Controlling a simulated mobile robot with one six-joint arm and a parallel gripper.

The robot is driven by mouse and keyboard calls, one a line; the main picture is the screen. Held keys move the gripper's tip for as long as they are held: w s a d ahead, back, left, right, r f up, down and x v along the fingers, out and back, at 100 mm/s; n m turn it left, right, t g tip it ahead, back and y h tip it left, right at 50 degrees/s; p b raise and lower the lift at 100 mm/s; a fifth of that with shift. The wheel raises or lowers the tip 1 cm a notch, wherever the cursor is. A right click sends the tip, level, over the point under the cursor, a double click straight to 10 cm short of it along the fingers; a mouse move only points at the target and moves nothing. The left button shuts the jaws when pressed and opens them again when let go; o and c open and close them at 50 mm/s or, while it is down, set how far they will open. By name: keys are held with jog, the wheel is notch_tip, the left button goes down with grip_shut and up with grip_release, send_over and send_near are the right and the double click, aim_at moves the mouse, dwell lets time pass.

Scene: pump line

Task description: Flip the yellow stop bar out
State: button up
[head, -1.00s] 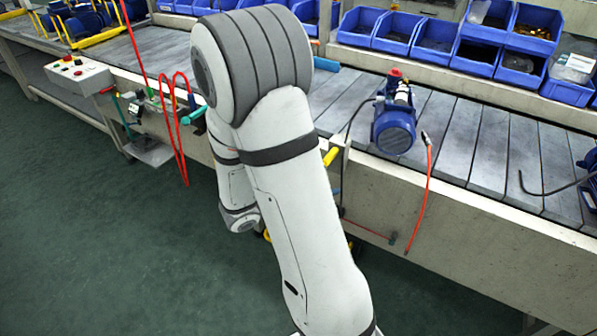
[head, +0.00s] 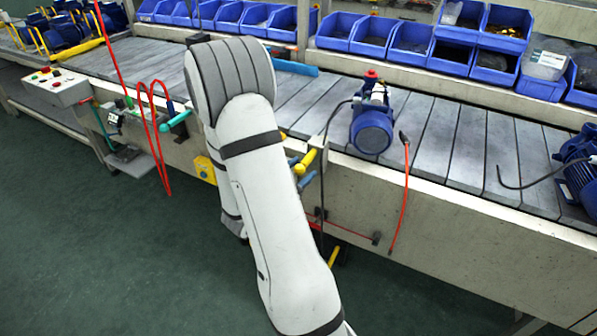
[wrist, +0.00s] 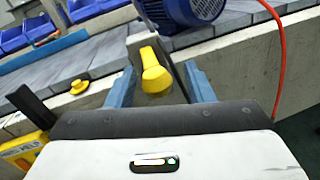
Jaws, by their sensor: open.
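The yellow stop bar (head: 305,161) is at the front edge of the conveyor, left of the blue pump, and sticks out a little toward me. In the wrist view the stop bar (wrist: 153,72) is foreshortened, on a pale upright bracket. My gripper (head: 299,171) is open, its blue fingers close by the bar. In the wrist view my gripper (wrist: 160,85) has one finger on each side of the bar, with gaps visible. Whether the fingertips reach around the bar is unclear. My arm hides part of the conveyor edge.
A blue pump (head: 372,128) with a red cap stands on the conveyor (head: 435,130) just right of the bar. A red hose (head: 401,205) hangs over the front edge. A yellow box (head: 204,169) is left of my arm. Blue bins (head: 408,41) line the back.

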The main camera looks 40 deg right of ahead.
jog(key=shift+d, duration=0.1)
jog(key=shift+c, duration=0.5)
grip_shut()
